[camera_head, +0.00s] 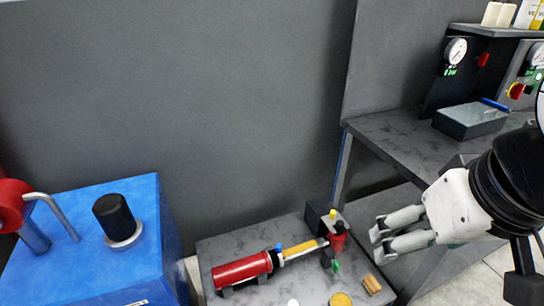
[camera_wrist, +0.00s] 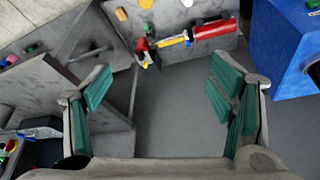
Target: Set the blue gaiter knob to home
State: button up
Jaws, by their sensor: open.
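I cannot tell for certain which part is the blue gaiter knob. A small blue knob-like piece (camera_head: 278,248) stands at the right end of the red cylinder (camera_head: 241,270), where a yellow rod leads right to a red post (camera_head: 337,237). The red cylinder also shows at the top of the wrist view (camera_wrist: 213,30). A blue block (camera_head: 90,245) at the left bears a black upright knob (camera_head: 114,217) on a pale collar. My gripper (camera_head: 378,243) is open and empty, to the right of the red post. Its green-padded fingers (camera_wrist: 158,92) stand wide apart over bare floor.
A low grey table (camera_head: 225,247) carries the red cylinder, a yellow disc (camera_head: 340,299) and a tan block (camera_head: 372,284). A grey bench (camera_head: 385,133) at the right holds a dark box (camera_head: 468,121) and gauge panels. A plain grey wall (camera_head: 180,90) stands behind.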

jog(key=shift+w+f, duration=0.1)
jog(key=shift+w, duration=0.2)
jog(key=c, duration=0.7)
jog(key=shift+m+g+y, duration=0.4)
jog(key=shift+g, duration=0.3)
jog(key=w+a+f+b, duration=0.1)
jog(key=w+f, duration=0.1)
jog(key=w, duration=0.2)
jog(key=w+a+f+b, duration=0.1)
jog(key=w+f+b, duration=0.1)
jog(key=w, duration=0.3)
jog(key=w+a+f+b, duration=0.1)
jog(key=w+b, duration=0.1)
jog(key=w, duration=0.3)
jog(key=shift+f, duration=0.4)
jog(key=shift+c, duration=0.7)
jog(key=m+g+b, duration=0.2)
jog(key=g+b, duration=0.1)
jog(key=b, duration=0.9)
send_over(278, 245)
notch_tip(278, 245, down, 38)
jog(key=shift+h, duration=0.4)
notch_tip(278, 245, down, 14)
jog(key=b, duration=0.2)
jog(key=shift+s+r+b, duration=0.1)
jog(key=shift+b, duration=0.3)
jog(key=shift+c, duration=0.5)
grip_shut()
